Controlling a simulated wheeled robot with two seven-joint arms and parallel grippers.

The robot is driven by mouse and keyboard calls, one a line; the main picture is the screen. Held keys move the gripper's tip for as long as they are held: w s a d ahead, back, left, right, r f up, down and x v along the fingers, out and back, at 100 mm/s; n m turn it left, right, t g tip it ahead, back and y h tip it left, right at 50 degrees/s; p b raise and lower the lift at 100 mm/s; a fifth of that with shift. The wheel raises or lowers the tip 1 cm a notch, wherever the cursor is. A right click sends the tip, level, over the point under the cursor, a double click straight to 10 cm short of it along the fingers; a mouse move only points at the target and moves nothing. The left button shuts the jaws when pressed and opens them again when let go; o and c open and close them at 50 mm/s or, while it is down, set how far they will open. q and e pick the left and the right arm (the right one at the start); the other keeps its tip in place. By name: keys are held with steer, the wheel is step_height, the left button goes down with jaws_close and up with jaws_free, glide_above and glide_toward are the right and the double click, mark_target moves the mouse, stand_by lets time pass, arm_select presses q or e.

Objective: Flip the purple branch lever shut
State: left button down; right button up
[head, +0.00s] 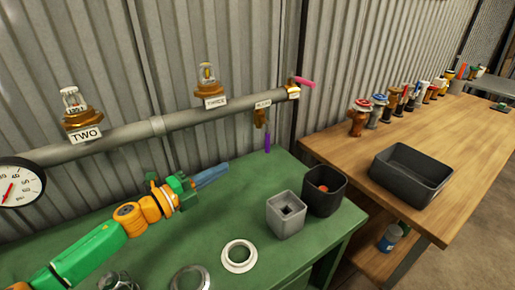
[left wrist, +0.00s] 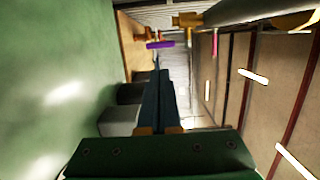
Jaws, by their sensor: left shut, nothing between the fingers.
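The purple branch lever (head: 267,142) hangs straight down beside the brass branch valve (head: 259,117), under the right end of the grey pipe. The lever also shows in the left wrist view (left wrist: 160,44), ahead of my fingertips, with its brass valve (left wrist: 187,20) beside it. My left gripper (head: 223,169) is shut and empty, above the green bench. Its blue fingers point right, to the left of the lever and somewhat lower in the picture. They appear apart from it. The fingers (left wrist: 160,92) lie together in the left wrist view. My right gripper is not in view.
A pink lever (head: 304,82) sits at the pipe's end. Sprinkler heads stand on the pipe (head: 130,135), and a gauge (head: 18,185) is at left. A wooden table is at right.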

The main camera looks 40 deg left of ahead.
arm_select(q)
steer(key=b, duration=0.2)
glide_toward(268, 138)
step_height(268, 138, down, 3)
steer(key=w+p, duration=0.1)
steer(key=w, duration=0.5)
steer(key=shift+w+d+r, duration=0.2)
steer(key=shift+w+d, duration=0.1)
